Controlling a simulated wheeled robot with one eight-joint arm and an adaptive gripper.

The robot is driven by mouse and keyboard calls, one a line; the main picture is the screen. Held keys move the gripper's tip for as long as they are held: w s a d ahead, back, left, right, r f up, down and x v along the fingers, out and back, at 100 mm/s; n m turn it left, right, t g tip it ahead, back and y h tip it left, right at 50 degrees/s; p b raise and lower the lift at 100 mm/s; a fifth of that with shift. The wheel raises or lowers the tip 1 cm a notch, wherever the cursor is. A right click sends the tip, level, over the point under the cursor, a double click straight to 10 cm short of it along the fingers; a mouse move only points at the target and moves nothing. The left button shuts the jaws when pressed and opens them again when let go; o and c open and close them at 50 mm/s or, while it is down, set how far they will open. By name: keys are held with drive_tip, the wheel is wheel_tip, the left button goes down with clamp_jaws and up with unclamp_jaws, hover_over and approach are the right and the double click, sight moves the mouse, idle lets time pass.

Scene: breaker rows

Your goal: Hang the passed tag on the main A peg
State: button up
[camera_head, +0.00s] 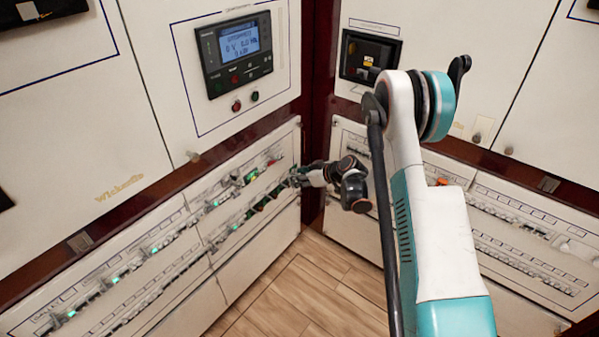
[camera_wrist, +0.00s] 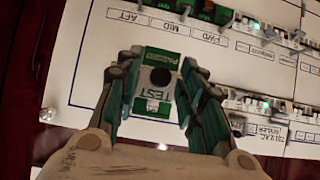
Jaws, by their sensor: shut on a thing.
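The passed tag (camera_wrist: 160,68) is a green and white plate with upside-down "TEST" and "PASSED" lettering and a dark round spot in its middle. My gripper (camera_wrist: 160,82) has one finger on each side of the tag and is shut on it, in front of the white panel. In the head view my gripper (camera_head: 298,178) is at the right end of the left-hand breaker panel (camera_head: 232,270). The tag cannot be made out there. I cannot tell which fitting is the main A peg, or whether the tag touches any peg.
Breaker rows (camera_wrist: 262,105) with small labels lie right of the tag in the wrist view. Green items (camera_wrist: 205,10) sit above labels AFT, MID and FWD. A control display (camera_head: 238,48) is above the panel. A second breaker panel (camera_head: 530,245) stands right, across the corner.

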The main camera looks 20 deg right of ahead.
drive_tip(key=shift+w, duration=0.1)
idle(0.4)
drive_tip(key=shift+w+a, duration=0.85)
drive_tip(key=shift+w, duration=0.3)
drive_tip(key=shift+w+a, duration=0.85)
drive_tip(key=shift+w, duration=0.25)
drive_tip(key=shift+w+a, duration=0.7)
drive_tip(key=shift+w, duration=0.25)
drive_tip(key=o, duration=0.8)
drive_tip(key=shift+o, duration=0.3)
drive_tip(key=v, duration=1.1)
drive_tip(key=shift+s+d+r, duration=0.2)
drive_tip(key=shift+s, duration=0.1)
